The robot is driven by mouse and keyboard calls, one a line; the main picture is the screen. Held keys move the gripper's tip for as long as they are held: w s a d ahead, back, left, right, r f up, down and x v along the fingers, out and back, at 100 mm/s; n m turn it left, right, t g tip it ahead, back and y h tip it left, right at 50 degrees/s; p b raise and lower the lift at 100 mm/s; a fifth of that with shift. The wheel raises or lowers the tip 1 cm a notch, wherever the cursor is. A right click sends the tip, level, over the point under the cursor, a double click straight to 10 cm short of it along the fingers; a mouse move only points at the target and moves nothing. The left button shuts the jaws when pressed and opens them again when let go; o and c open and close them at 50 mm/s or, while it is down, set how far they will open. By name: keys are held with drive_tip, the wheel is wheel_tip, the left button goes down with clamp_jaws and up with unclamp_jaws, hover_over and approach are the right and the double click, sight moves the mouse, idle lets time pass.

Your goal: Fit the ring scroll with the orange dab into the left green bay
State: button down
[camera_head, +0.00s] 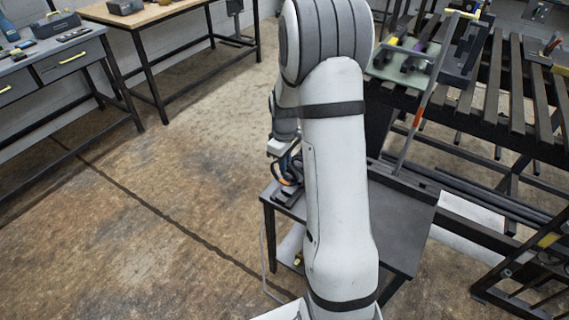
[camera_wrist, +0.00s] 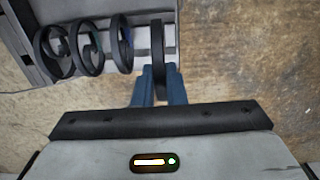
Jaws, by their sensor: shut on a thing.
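My gripper (camera_wrist: 160,78) has blue fingers shut on a dark ring scroll (camera_wrist: 157,40), seen nearly edge-on in the wrist view. No orange dab shows on it from here. Several other dark ring scrolls (camera_wrist: 88,47) stand in a row to its left on a grey surface. In the head view my gripper (camera_head: 291,165) is mostly hidden behind my arm, above the left part of a small dark table (camera_head: 405,225). A pale green panel (camera_head: 384,70) with dark pieces lies at the upper right. I cannot tell whether it holds the left green bay.
A tilted grey bar frame (camera_head: 425,95) with an orange mark stands right of my arm. A slatted black rack (camera_head: 515,95) fills the right. A wooden bench (camera_head: 150,15) and a grey drawer bench (camera_head: 60,45) stand at the left. The floor between is clear.

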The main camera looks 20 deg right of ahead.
drive_tip(key=shift+r+p, duration=1.3)
drive_tip(key=shift+r, duration=1)
